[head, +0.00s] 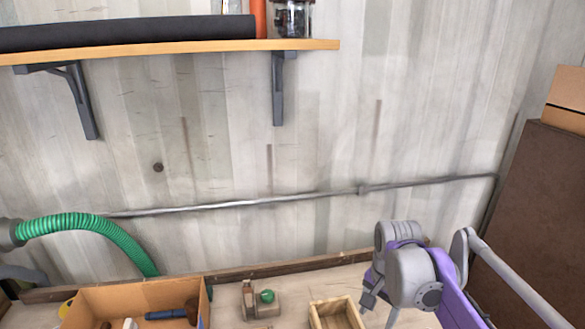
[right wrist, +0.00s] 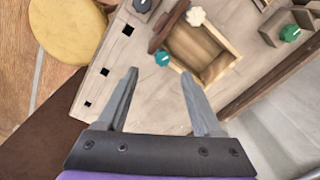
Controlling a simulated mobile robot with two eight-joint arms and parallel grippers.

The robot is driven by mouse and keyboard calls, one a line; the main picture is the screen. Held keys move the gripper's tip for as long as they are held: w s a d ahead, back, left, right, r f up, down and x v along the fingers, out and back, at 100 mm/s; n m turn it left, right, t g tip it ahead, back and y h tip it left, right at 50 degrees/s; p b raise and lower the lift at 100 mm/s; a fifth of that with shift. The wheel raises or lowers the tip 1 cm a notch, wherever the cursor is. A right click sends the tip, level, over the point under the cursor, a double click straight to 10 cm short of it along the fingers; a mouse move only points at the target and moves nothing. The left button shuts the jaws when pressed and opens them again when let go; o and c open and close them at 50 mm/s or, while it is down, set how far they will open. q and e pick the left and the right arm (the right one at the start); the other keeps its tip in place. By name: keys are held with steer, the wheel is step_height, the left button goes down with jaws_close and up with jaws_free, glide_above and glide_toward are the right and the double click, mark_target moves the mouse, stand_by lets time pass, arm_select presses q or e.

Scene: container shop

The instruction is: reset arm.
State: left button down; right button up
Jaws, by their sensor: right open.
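My right gripper (right wrist: 160,100) is open in the right wrist view, with nothing between its two grey fingers. It is over a pale wooden workbench (right wrist: 140,72). In the head view my right arm comes in at the lower right in purple and grey, and the gripper end (head: 378,300) points down beside an open wooden box (head: 318,314). I cannot make out the fingertips there. My left gripper is not in view.
The right wrist view shows the wooden box (right wrist: 238,66), a teal knob (right wrist: 162,58), a green knob (right wrist: 289,33) and a yellow round stool (right wrist: 62,32). The head view shows a cardboard box (head: 100,298) with tools, a green hose (head: 95,225), a wall shelf (head: 180,48) and a brown cabinet (head: 540,190).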

steer(key=s+a+f+n+t, duration=0.1)
steer(key=s+f+n, duration=0.2)
steer(key=s, duration=0.3)
steer(key=s+a+f+n+t+p, duration=0.1)
steer(key=s+f+n+t, duration=0.1)
steer(key=s, duration=0.4)
steer(key=s+a+f+n+t, duration=0.1)
steer(key=s+f+n, duration=0.3)
steer(key=s+n, duration=0.1)
steer(key=shift+s+a+t, duration=0.3)
steer(key=shift+s+t, duration=0.1)
steer(key=shift+s, duration=0.2)
